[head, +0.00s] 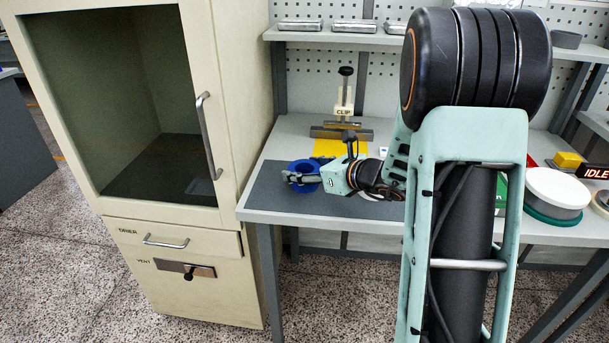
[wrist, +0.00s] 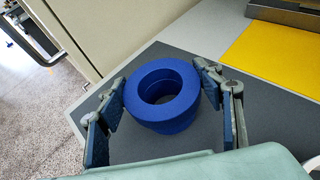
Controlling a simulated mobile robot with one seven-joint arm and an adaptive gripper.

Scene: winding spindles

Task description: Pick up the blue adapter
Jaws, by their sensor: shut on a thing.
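The blue adapter (head: 304,165) is a thick ring with a wide top flange and a round hole through it. In the head view it is at the left part of the dark grey mat (head: 263,195), partly covered by my gripper (head: 301,179). It also shows upright in the wrist view (wrist: 160,118), between the two fingers of my gripper (wrist: 164,97).
A beige cabinet (head: 232,128) with a glass door and handle stands left of the bench. A clip stand (head: 343,107) and yellow sheet (head: 327,147) are behind the mat. A white round thing with a green base (head: 555,190) is at the right.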

